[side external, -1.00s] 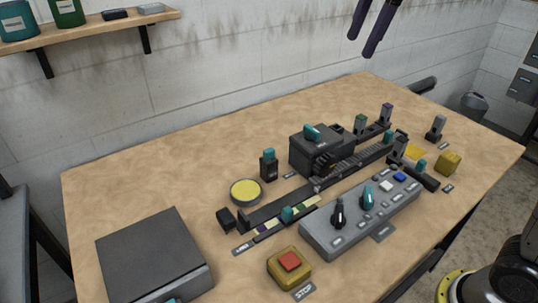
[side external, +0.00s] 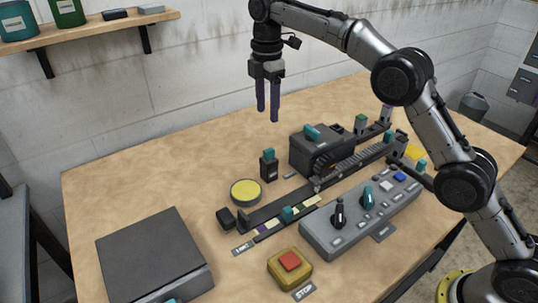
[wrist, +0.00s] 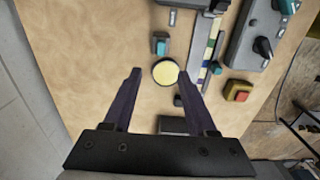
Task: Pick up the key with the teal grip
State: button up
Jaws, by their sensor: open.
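Several parts have teal tops, and I cannot tell for certain which is the key. A teal grip (side external: 268,153) stands upright in a small black holder (side external: 268,170) behind the yellow disc; the grip also shows in the wrist view (wrist: 160,38). Another teal piece (side external: 312,131) lies on top of the black box (side external: 318,153). My gripper (side external: 268,112) is open and empty, pointing down high above the table. In the wrist view its fingers (wrist: 159,74) are apart on either side of the yellow disc, with the teal grip beyond the tips.
The yellow disc (side external: 245,192) lies beside the dark rail (side external: 275,205). A grey control panel (side external: 345,230) with knobs stands in front, near a red-topped yellow button (side external: 289,263). A dark grey box (side external: 155,250) is at front left. The table's left and back areas are clear.

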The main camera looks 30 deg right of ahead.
aim_at(269, 150)
jog(key=f, duration=1.2)
jog(key=shift+d+f, duration=0.2)
grip_shut()
